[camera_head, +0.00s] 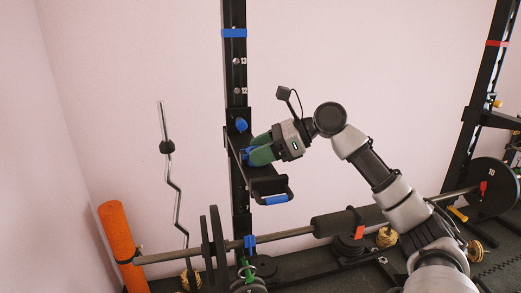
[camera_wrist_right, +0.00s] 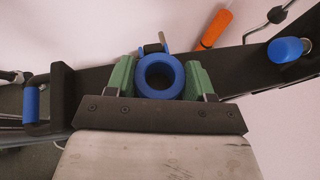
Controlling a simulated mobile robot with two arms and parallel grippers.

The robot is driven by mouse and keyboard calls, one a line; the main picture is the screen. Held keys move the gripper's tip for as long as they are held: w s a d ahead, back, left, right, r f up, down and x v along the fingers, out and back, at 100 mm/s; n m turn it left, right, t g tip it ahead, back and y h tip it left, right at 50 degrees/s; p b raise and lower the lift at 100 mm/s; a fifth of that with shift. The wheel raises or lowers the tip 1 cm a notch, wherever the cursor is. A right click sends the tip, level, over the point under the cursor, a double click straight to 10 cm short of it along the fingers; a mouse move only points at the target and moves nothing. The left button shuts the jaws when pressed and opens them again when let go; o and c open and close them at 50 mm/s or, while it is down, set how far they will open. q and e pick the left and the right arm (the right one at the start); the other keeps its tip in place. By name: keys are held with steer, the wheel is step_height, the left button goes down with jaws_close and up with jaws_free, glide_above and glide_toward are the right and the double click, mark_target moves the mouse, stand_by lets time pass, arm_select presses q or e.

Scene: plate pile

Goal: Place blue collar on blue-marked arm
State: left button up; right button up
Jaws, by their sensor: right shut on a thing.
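The blue collar (camera_wrist_right: 141,75) is a ring with a dark centre, gripped between the two green fingers of my right gripper (camera_wrist_right: 160,78) in the right wrist view. In the head view, my right gripper (camera_head: 262,148) is at the left upright, with bits of blue between its fingers. The blue-marked arm (camera_head: 265,184) is black, with a blue band (camera_head: 275,200) on its end loop. The gripper is just above it in the picture. In the wrist view the arm (camera_wrist_right: 90,82) passes behind the collar; whether they touch is unclear. My left gripper is out of view.
The left upright (camera_head: 236,75) carries blue tape and a blue knob (camera_head: 241,124) close to the gripper. A loaded barbell (camera_head: 285,235) crosses below. An orange roller (camera_head: 115,235) and a bent bar (camera_head: 173,185) stand left. The red-taped upright (camera_head: 480,80) is at right.

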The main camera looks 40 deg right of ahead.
steer(key=shift+s+f, duration=0.1)
steer(key=shift+f, duration=0.6)
steer(key=o, duration=1)
steer(key=shift+f, duration=0.15)
steer(key=shift+c, duration=0.2)
steer(key=shift+r, duration=0.5)
steer(key=shift+s+d+r, duration=0.1)
steer(key=shift+d+r, duration=0.1)
steer(key=b+v, duration=0.4)
steer(key=v, duration=0.7)
steer(key=shift+s+r, duration=0.2)
steer(key=shift+r, duration=0.15)
